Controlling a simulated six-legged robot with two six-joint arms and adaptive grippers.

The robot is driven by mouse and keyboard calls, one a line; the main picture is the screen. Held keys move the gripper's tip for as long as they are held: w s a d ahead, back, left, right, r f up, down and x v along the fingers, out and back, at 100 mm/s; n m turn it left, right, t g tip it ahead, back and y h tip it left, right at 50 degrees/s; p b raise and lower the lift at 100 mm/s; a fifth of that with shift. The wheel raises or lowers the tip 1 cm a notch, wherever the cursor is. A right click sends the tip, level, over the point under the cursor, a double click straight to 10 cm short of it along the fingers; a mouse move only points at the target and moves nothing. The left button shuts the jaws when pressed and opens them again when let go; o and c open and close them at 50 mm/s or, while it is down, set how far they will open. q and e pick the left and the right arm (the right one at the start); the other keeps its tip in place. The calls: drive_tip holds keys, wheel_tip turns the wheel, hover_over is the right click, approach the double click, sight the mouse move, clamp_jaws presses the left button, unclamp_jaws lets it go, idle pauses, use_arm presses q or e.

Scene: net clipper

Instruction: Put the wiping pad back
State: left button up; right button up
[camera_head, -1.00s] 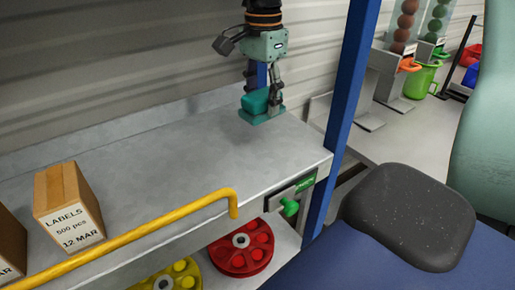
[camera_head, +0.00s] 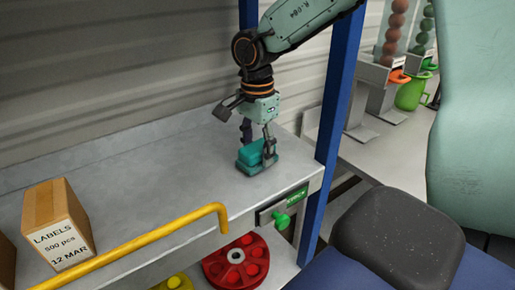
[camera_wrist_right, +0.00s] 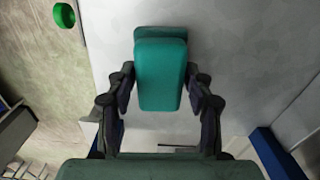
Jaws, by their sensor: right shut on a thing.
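The wiping pad (camera_head: 262,167) is a teal block with a raised grip on a flat base. My right gripper (camera_head: 257,148) is shut on its grip, with one finger on each side. The pad is upright at the right end of the grey shelf (camera_head: 170,195), near its front edge. I cannot tell whether its base touches the shelf. In the right wrist view the pad (camera_wrist_right: 161,75) sits between the two fingers of the gripper (camera_wrist_right: 161,95). My left gripper is not in view.
A box of labels (camera_head: 57,225) stands at the shelf's left. A yellow rail (camera_head: 150,245) runs along the front edge. A green knob (camera_head: 281,221) sits under the shelf's front right. A blue post (camera_head: 333,120) rises at the right end. A red reel (camera_head: 237,262) lies below.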

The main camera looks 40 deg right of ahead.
drive_tip(key=shift+f, duration=0.1)
drive_tip(key=shift+w+f, duration=0.25)
drive_tip(key=shift+w, duration=0.1)
drive_tip(key=shift+s+f, duration=0.15)
drive_tip(key=o, duration=0.9)
drive_tip(key=shift+s, duration=0.1)
drive_tip(key=shift+o, duration=0.8)
drive_tip(key=shift+a, duration=0.1)
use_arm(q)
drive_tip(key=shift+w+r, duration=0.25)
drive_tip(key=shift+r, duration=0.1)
use_arm(e)
drive_tip(key=shift+o, duration=0.3)
drive_tip(key=shift+w, duration=0.2)
